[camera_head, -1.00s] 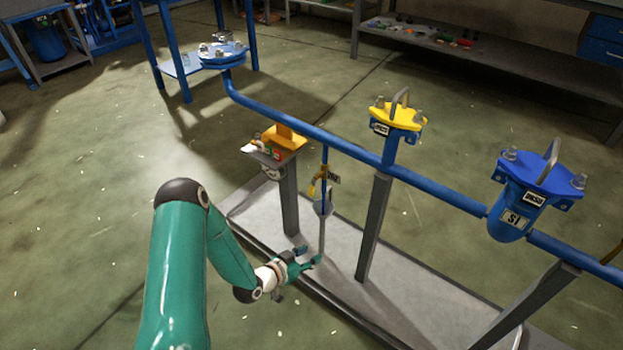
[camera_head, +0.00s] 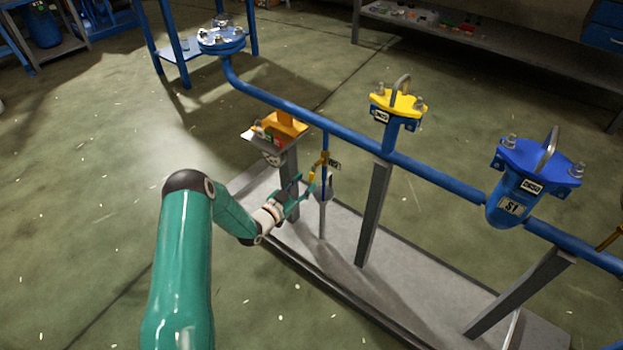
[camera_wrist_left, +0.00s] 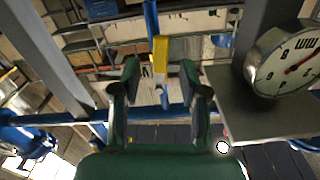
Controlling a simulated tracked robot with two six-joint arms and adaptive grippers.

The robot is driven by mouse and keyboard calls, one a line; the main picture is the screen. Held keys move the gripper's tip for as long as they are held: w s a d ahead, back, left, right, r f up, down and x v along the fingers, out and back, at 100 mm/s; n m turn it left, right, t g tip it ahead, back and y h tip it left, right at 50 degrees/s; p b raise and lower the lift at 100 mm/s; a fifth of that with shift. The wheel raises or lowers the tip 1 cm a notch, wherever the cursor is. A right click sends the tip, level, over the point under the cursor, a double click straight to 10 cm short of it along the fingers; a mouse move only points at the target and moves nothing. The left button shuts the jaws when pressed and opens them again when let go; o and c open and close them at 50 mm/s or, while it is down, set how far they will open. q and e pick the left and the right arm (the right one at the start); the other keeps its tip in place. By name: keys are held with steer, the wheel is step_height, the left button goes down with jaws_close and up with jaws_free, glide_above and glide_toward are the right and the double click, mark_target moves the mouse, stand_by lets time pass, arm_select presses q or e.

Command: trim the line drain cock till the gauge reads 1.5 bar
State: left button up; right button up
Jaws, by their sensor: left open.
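The line drain cock with its yellow handle (camera_head: 322,162) hangs on a thin blue drop pipe below the main blue line. The handle also shows in the left wrist view (camera_wrist_left: 160,52), where it stands in the gap between my left fingertips. My left gripper (camera_head: 308,190) is open beside the cock, just below and left of the handle; its fingers also show in the wrist view (camera_wrist_left: 160,78). I cannot tell whether a finger touches the handle. The round gauge (camera_wrist_left: 286,60) has a white dial and a red needle; its reading is not legible. My right gripper is out of view.
A grey post and a small tray (camera_head: 262,143) stand close left of the cock. A grey funnel-like piece (camera_head: 325,187) is under the cock. A yellow-topped fitting (camera_head: 399,104) and a blue strainer (camera_head: 520,195) sit along the line to the right. The grey skid base (camera_head: 400,285) is below.

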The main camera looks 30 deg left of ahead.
mark_target(311, 177)
arm_select(q)
steer(key=shift+w+d+b, duration=0.15)
steer(key=shift+w+b, duration=0.2)
steer(key=shift+w, duration=1.95)
jaws_close()
